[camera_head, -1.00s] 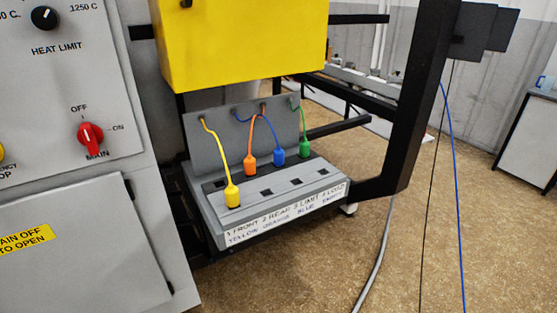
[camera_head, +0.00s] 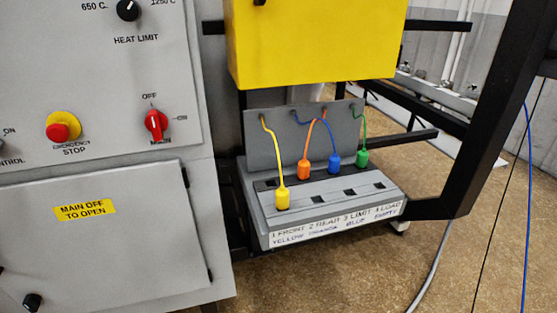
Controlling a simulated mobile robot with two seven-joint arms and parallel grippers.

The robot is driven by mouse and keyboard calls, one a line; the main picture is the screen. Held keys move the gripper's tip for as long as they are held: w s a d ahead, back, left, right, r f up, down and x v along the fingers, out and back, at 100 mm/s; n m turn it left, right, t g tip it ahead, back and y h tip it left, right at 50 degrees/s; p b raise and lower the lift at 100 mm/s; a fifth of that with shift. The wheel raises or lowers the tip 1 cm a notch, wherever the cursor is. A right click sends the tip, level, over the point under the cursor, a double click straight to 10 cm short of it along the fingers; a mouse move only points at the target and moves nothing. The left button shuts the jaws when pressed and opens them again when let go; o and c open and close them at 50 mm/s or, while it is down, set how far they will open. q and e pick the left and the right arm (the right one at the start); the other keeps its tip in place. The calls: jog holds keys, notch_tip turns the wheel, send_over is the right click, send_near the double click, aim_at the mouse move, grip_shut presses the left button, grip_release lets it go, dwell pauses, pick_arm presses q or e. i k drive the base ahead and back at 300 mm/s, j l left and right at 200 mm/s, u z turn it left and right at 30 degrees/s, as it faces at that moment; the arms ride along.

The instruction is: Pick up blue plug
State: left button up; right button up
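The blue plug (camera_head: 334,164) stands upright at the back of the grey socket panel (camera_head: 256,206), with its blue cable arching up to the panel's back plate (camera_head: 264,154). The orange plug (camera_head: 304,168) is to its left and the green plug (camera_head: 362,157) to its right. The yellow plug (camera_head: 282,197) stands nearer the front left. Dark square openings show in the panel's sloped top. A label strip (camera_head: 330,224) on the front edge has rows of words and numbers, including "YELLOW" and "BLUE". Neither of my grippers is in view.
A yellow box (camera_head: 310,45) overhangs the panel from above. A grey control cabinet (camera_head: 100,180) with a red main switch (camera_head: 156,125) and emergency stop (camera_head: 62,127) stands left. A black frame post (camera_head: 490,110) rises right. Open floor (camera_head: 350,285) lies in front.

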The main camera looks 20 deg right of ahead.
aim_at(333, 165)
jog(key=i+l+u, duration=0.15)
jog(key=l+u, duration=0.25)
jog(key=l, duration=0.25)
jog(key=l+u, duration=0.4)
jog(key=l, duration=0.3)
jog(key=l+u, duration=0.45)
jog(key=l, duration=0.25)
